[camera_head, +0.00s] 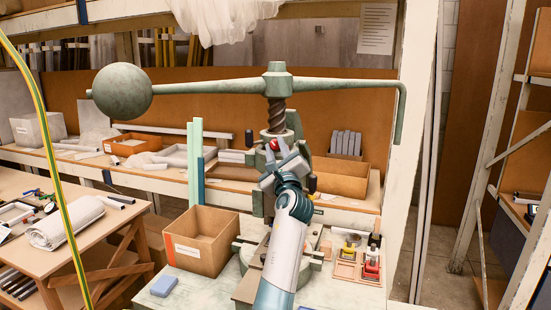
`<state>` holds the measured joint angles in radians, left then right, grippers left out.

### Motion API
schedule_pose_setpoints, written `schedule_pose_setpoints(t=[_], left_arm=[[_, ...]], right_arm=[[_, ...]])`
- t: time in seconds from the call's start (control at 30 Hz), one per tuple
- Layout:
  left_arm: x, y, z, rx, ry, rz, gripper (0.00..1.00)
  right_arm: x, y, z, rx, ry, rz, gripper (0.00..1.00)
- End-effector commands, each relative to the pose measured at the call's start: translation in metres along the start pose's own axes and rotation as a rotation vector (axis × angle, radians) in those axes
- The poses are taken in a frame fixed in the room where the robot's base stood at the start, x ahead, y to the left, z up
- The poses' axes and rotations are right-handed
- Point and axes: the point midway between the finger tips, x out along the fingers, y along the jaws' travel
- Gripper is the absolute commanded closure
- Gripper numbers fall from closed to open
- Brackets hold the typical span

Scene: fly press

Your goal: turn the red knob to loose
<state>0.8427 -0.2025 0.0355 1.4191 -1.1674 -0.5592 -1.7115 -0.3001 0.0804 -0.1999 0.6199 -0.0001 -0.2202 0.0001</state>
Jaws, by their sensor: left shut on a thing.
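The green fly press (278,68) stands on the bench in the middle, with a long horizontal arm, a round ball weight (122,92) at its left end and a dark screw below the hub. The small red knob (273,144) is on the front of the press, just below the screw. My left gripper (276,150) reaches up from below and is shut on the red knob, its fingers hiding part of it. My gripper and forearm hide much of the press's lower body. My right gripper is not in view.
An open cardboard box (205,238) and a blue block (163,286) lie left of the press base. A wooden tray with small red and yellow items (371,266) lies right. The press arm's bent end (401,112) hangs at the right. A yellow-green cable (55,165) crosses the left side.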

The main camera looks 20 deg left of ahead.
Motion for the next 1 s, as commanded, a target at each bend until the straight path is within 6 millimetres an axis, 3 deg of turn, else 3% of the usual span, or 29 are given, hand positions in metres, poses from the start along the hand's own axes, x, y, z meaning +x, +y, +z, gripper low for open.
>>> schedule_pose_setpoints(t=[0.1, 0.4, 1.0], left_arm=[[-0.001, 0.0, -0.002, -0.102, 0.0, 0.042, 0.98], [0.0, -0.002, 0.0, -0.366, 0.001, 0.152, 0.98], [0.001, -0.003, 0.002, -0.791, 0.001, 0.33, 0.98]], right_arm=[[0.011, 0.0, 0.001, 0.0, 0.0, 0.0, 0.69], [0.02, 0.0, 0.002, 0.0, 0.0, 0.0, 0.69], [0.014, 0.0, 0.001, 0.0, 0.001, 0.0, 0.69]])
